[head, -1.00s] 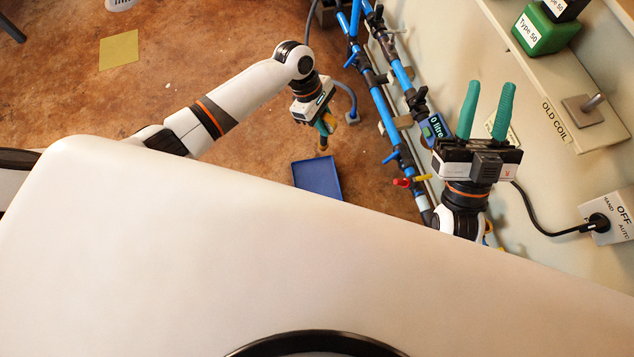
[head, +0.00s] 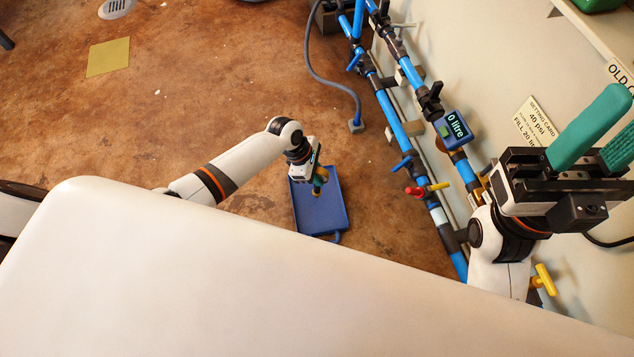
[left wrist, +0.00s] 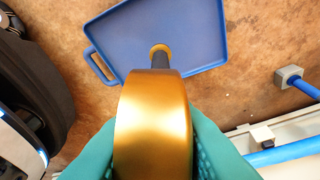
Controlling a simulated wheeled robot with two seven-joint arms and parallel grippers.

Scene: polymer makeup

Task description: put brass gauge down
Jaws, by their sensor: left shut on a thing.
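The brass gauge (left wrist: 152,120) is a round golden body with a dark stem ending in a brass tip, held between the green fingers of my left gripper (head: 319,184). In the left wrist view its stem points at the blue tray (left wrist: 200,30), and its tip shows over the tray's near part. In the head view the left gripper is over the upper part of the blue tray (head: 325,215), which lies on the floor. The gauge is mostly hidden there, and its height above the tray is unclear. My right gripper (head: 613,127) is empty, its green fingers apart.
Blue pipes (head: 408,133) with red and yellow valve handles run right of the tray, with a meter (head: 455,129) reading 0 litre. A yellow mat (head: 108,58) lies far left. Brown floor left of the tray is clear.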

